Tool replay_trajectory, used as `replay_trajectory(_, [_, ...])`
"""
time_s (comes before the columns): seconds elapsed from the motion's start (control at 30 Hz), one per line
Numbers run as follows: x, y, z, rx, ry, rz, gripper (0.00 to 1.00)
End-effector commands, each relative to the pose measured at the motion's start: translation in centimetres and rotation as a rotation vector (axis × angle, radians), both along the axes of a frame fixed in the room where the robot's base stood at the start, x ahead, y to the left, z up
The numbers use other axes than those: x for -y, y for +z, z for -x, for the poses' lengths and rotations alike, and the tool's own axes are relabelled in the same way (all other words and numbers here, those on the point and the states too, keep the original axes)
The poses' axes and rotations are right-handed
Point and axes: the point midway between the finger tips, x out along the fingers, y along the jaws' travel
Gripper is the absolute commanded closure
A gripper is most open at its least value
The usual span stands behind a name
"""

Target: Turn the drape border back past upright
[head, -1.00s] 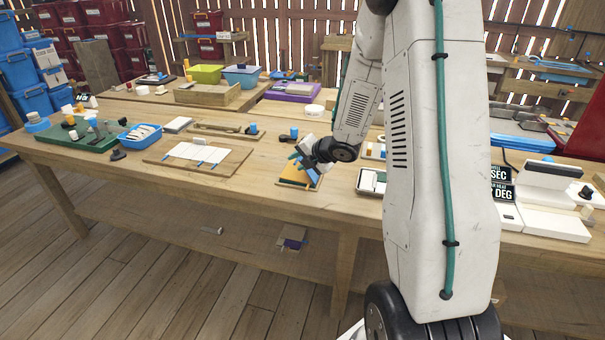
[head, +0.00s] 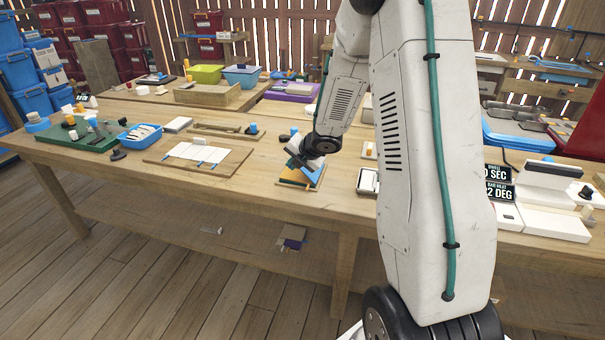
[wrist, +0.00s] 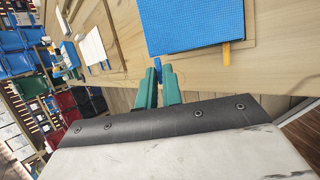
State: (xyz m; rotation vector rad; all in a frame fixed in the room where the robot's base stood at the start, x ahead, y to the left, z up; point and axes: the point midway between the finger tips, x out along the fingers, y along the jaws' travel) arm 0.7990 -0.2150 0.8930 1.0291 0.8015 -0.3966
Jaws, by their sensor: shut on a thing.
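The blue drape (head: 312,178) lies on a small board on the wooden table, with a yellow-orange part (head: 294,178) showing at its left. In the wrist view the blue textured drape (wrist: 192,22) fills the top, and a yellow peg (wrist: 226,53) sticks out below its edge. My gripper (head: 297,163) is over the drape's far-left side. Its green fingers (wrist: 159,74) are close together in the wrist view, at a small blue tab (wrist: 157,62) near the drape's lower-left corner. The fingertips partly hide the hold, and the border's angle is unclear.
A board with white panels and blue tabs (head: 198,157) lies to the left. A blue basket (head: 140,134) stands farther left. A small white-and-dark tray (head: 368,181) is close on the right. Bare tabletop (head: 262,195) lies between the panel board and the drape.

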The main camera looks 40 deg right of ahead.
Motion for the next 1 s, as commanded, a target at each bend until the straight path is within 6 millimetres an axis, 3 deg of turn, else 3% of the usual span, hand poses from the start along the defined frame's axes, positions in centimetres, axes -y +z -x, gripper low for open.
replay_trajectory(0.4, [-1.0, -1.4, -1.2, -0.143, 0.006, 0.103, 1.00])
replay_trajectory(0.77, [-1.0, -1.4, -1.4, -0.158, 0.000, 0.120, 1.00])
replay_trajectory(0.8, [-1.0, -1.4, -1.4, -0.158, 0.000, 0.120, 0.84])
replay_trajectory(0.87, [-1.0, -1.4, -1.4, -0.157, 0.000, 0.120, 0.68])
replay_trajectory(1.0, [-1.0, -1.4, -1.4, -0.157, 0.000, 0.119, 0.67])
